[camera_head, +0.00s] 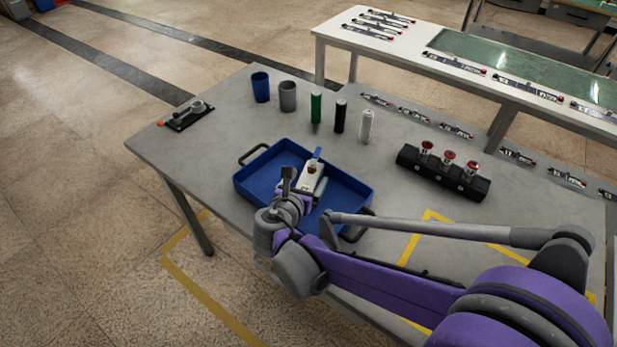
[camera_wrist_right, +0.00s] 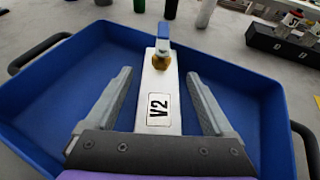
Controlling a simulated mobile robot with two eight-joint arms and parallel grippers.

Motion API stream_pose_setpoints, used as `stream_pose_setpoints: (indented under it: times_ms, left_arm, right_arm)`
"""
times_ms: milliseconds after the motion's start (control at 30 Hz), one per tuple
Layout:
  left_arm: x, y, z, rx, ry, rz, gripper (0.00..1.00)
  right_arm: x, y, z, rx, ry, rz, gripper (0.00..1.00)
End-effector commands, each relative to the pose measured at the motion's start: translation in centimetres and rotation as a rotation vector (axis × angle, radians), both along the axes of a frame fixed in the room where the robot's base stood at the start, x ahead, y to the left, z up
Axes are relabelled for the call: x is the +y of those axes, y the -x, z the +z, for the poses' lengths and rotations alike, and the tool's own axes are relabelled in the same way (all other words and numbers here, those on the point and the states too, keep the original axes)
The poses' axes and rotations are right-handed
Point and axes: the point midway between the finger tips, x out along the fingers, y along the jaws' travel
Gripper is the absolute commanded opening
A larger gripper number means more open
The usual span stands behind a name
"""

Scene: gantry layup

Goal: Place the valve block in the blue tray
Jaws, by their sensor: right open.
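The valve block (camera_head: 312,172) is white with a brass fitting and a blue lever. It is within the blue tray (camera_head: 355,184), which has dark handles. My right gripper (camera_head: 304,184) is open over the tray. Its two fingers stand on either side of the block, with visible gaps on both sides in the wrist view (camera_wrist_right: 160,74). Whether the block's underside touches the tray floor is hidden. My left gripper is not in view.
Behind the tray stand a blue cup (camera_head: 260,87), a grey cup (camera_head: 288,96) and green, black and white cylinders (camera_head: 340,117). A black block with red-topped fittings (camera_head: 443,172) is to the right. A small dark fixture (camera_head: 189,115) lies at far left. The left tabletop is mostly clear.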

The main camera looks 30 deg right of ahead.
Motion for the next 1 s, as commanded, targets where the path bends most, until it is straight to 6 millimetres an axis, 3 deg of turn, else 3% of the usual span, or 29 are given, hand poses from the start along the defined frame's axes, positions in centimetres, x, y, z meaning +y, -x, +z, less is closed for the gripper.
stream_pose_setpoints:
  times_ms: [300,500,1000]
  left_arm:
    - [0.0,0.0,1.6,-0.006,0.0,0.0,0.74]
    - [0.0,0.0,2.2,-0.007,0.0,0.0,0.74]
    - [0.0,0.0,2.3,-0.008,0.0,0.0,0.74]
  right_arm:
    - [5.0,4.1,2.8,-0.001,-0.001,0.006,0.87]
    - [7.0,5.8,3.9,-0.001,-0.001,0.003,0.87]
    - [7.6,6.4,4.1,-0.001,-0.001,0.0,0.87]
